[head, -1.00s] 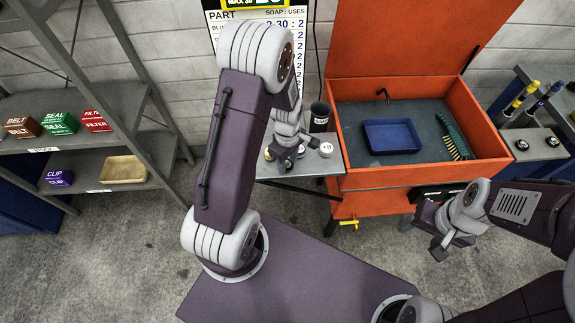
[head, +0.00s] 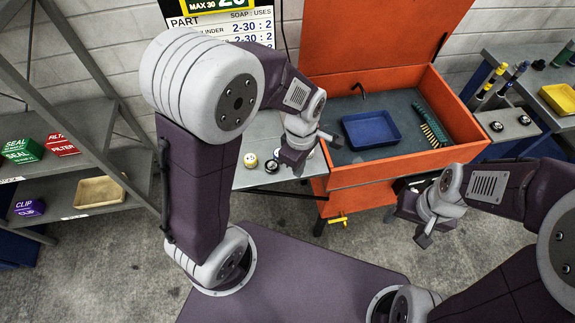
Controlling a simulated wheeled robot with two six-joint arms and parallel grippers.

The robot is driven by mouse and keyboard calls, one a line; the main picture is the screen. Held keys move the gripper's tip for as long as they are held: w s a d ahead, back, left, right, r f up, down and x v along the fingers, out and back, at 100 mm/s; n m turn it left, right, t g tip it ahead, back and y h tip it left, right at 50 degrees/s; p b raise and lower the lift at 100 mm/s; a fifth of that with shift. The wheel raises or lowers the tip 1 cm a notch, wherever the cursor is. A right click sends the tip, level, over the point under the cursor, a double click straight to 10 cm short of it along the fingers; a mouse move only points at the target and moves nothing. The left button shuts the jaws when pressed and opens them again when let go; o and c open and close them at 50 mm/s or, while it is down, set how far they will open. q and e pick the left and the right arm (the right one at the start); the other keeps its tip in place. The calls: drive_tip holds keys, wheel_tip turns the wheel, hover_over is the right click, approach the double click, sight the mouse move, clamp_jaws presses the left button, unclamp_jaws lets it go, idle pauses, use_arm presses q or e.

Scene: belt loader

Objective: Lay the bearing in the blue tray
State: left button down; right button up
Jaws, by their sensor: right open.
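The blue tray (head: 381,140) lies on the grey floor of an open orange washing box (head: 330,184) and looks empty. My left gripper (head: 298,170) is above the right part of a grey side table (head: 232,181), close to the orange box's left edge. Its fingers are small and partly hidden, so I cannot tell if they hold anything. I cannot make out the bearing. My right gripper (head: 418,230) is open, in front of the orange box and apart from the tray.
Small round pieces, one yellowish (head: 251,160) and one dark (head: 271,166), stand on the side table. A green brush (head: 431,120) lies right of the blue tray. A yellow bin (head: 560,98) stands at far right. Shelves with boxes and a tan tray (head: 99,191) are at left.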

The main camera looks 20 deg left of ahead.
use_arm(q)
drive_tip(key=shift+s+d+r, duration=0.1)
drive_tip(key=shift+d, duration=0.1)
drive_tip(key=shift+c, duration=2.2)
unclamp_jaws()
